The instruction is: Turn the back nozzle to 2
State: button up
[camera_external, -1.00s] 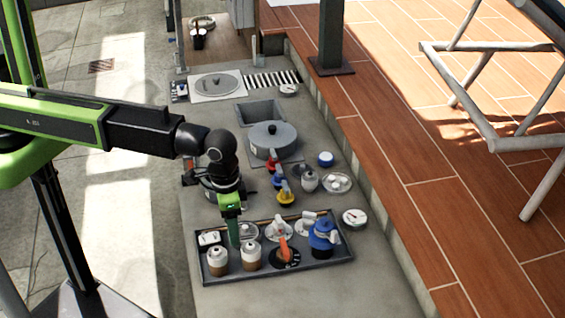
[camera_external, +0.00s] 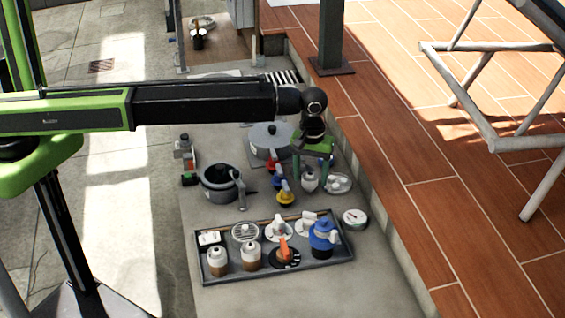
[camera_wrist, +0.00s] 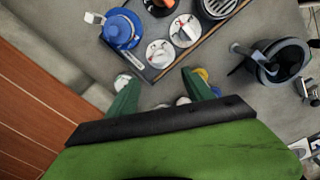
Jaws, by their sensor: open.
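A grey tray (camera_external: 204,272) holds several fittings. An orange-handled nozzle (camera_external: 284,252) on a black dial sits at the front. My gripper (camera_external: 311,172) is open, behind the tray and above the deck. In the wrist view its fingers (camera_wrist: 161,92) are apart.
A blue-topped fitting (camera_external: 323,236) stands at the tray's right end. Brick-coloured tiled floor (camera_external: 440,210) lies to the right.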

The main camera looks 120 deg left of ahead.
aim_at(307, 213)
notch_tip(307, 213, down, 14)
jog(key=b, duration=1.3)
jog(key=shift+f, duration=0.2)
jog(key=shift+r, duration=0.1)
grip_shut()
jog(key=shift+m, duration=0.3)
jog(key=m, duration=0.5)
jog(key=shift+s+m, duration=0.1)
jog(key=shift+m, duration=0.2)
jog(key=m, duration=0.5)
jog(key=shift+s, duration=0.15)
jog(key=shift+m, duration=0.4)
